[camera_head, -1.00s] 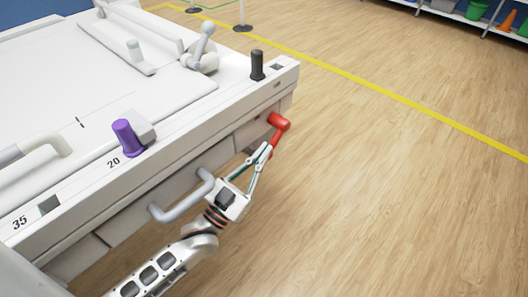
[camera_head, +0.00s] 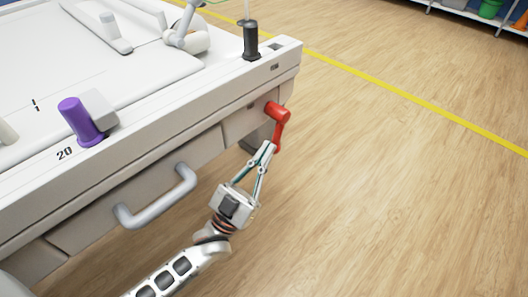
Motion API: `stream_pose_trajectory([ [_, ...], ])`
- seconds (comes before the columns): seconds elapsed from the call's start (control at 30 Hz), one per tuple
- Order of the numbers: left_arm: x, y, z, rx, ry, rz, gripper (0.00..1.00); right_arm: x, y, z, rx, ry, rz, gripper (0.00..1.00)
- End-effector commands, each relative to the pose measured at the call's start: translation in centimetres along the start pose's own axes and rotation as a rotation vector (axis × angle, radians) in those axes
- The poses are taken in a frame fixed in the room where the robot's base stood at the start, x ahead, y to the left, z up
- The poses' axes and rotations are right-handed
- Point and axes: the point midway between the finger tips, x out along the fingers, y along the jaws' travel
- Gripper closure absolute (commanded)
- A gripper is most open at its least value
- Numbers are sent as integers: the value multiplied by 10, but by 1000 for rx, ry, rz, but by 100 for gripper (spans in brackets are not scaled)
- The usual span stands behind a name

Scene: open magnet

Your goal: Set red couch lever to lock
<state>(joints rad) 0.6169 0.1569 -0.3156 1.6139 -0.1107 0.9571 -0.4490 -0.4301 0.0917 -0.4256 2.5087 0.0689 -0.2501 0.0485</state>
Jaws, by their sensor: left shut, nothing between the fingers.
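The red couch lever (camera_head: 278,116) is on the side of the white couch (camera_head: 190,142), near its right end. Its thick head is at the top and its arm hangs down from it. My left gripper (camera_head: 267,149) is shut and empty, with its fingertips at the lower end of the lever's arm. I cannot tell whether they touch it. My right gripper is not in view.
A grey handle (camera_head: 158,200) sticks out of the couch side left of my left gripper. A purple knob (camera_head: 80,121) and a black knob (camera_head: 251,41) stand on the couch's edge rail. The wooden floor (camera_head: 400,180) to the right is clear.

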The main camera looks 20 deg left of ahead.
Motion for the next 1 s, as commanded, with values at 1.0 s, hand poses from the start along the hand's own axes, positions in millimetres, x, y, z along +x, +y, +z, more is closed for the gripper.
stream_pose_trajectory([
  [1.0, 11, 5, 29, 4, -5, 0, 100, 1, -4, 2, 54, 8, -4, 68],
])
